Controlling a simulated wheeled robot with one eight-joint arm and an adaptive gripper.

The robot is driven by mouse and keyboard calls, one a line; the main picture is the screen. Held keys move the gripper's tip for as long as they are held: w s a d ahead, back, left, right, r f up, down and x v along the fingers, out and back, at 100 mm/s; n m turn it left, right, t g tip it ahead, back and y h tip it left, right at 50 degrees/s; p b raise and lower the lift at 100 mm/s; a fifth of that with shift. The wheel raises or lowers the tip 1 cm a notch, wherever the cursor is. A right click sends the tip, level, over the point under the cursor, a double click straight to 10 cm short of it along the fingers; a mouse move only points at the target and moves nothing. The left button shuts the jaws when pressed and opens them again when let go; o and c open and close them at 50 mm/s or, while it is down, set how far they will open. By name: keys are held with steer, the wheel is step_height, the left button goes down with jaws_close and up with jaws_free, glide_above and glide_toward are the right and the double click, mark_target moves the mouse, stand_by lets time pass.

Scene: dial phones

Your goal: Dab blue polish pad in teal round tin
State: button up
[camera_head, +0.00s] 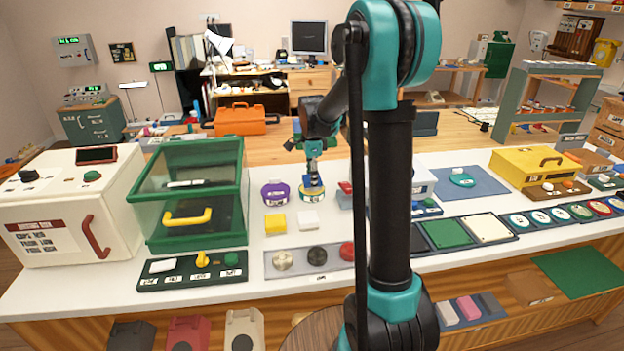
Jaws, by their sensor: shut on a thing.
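My gripper (313,172) points down over the white counter, left of my upright arm. It is shut on a small blue pad (312,183), only partly visible between the fingers. Directly under it is a round tin with a yellowish rim (312,194); I cannot tell whether the pad touches it. A purple round tin (275,193) stands just to the left. A teal round tin (462,181) with a white label sits on a blue mat (485,184) at the right, apart from my gripper.
A yellow block (275,224) and a white block (308,220) lie in front of my gripper. A tray (270,265) with three round knobs is nearer. A green glass-sided case (193,190) stands left. My arm hides part of the counter's middle. A yellow box (535,167) stands right.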

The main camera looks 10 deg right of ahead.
steer(key=shift+f, duration=0.55)
stand_by(1.4)
steer(key=shift+r, duration=3.5)
steer(key=n, duration=0.1)
steer(key=w+d+f+n, duration=0.1)
steer(key=n, duration=0.1)
steer(key=shift+w+n, duration=0.3)
steer(key=n, duration=0.2)
steer(key=w+d+f+n, duration=0.1)
steer(key=shift+w+n, duration=0.25)
steer(key=shift+n, duration=0.15)
steer(key=shift+w+d+f+n, duration=0.35)
steer(key=shift+w+n, duration=0.1)
steer(key=shift+n, duration=0.75)
steer(key=shift+w+d+f+n, duration=0.3)
steer(key=shift+w+n, duration=0.2)
steer(key=shift+n, duration=0.7)
steer(key=shift+w+d+f+n, duration=0.35)
steer(key=shift+w+n, duration=0.1)
steer(key=shift+n, duration=0.75)
